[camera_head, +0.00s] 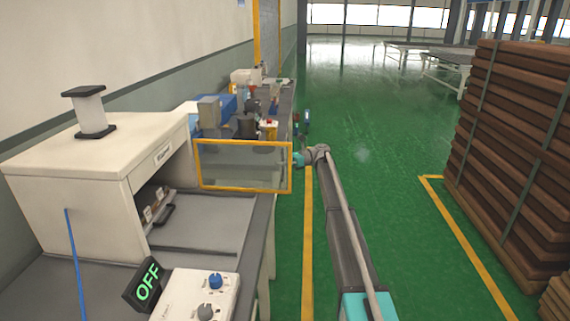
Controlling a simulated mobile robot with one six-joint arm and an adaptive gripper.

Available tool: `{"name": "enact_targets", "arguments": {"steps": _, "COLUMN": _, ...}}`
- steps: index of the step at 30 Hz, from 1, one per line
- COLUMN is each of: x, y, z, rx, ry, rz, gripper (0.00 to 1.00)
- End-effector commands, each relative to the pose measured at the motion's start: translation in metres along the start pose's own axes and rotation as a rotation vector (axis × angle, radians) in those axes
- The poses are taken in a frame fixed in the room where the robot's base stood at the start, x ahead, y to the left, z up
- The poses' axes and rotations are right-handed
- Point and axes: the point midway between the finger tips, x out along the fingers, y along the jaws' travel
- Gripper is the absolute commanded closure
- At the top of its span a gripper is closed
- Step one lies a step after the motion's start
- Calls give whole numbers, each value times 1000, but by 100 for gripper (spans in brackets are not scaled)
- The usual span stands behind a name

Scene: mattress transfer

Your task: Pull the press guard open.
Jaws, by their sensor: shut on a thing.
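The press guard (243,143) is a see-through panel in a yellow-orange frame. It stands upright on the far side of the white press (110,180), reaching out to the right across the bench. The press opening shows uncovered on its right side. My gripper (297,160) is at the guard's right edge, shut on it; the fingers are small and the exact grip point is hard to see. My arm comes in from the lower right.
A control box (195,296) with knobs and an OFF sign (147,285) are in front. Machines and a blue box (228,104) crowd the bench beyond. Stacked brown boards (515,140) stand at right. Green floor (390,150) is free between.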

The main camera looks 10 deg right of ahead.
Motion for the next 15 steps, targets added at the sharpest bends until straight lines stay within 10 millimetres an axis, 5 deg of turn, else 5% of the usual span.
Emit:
{"name": "enact_targets", "arguments": {"steps": 9, "x": -17, "y": 4, "z": 0, "rx": 2, "ry": 2, "rz": -20, "gripper": 100}}
{"name": "enact_targets", "arguments": {"steps": 10, "x": -19, "y": 5, "z": -1, "rx": 2, "ry": 2, "rz": -21, "gripper": 81}}
{"name": "enact_targets", "arguments": {"steps": 15, "x": -23, "y": 6, "z": 0, "rx": 1, "ry": 2, "rz": -25, "gripper": 50}}
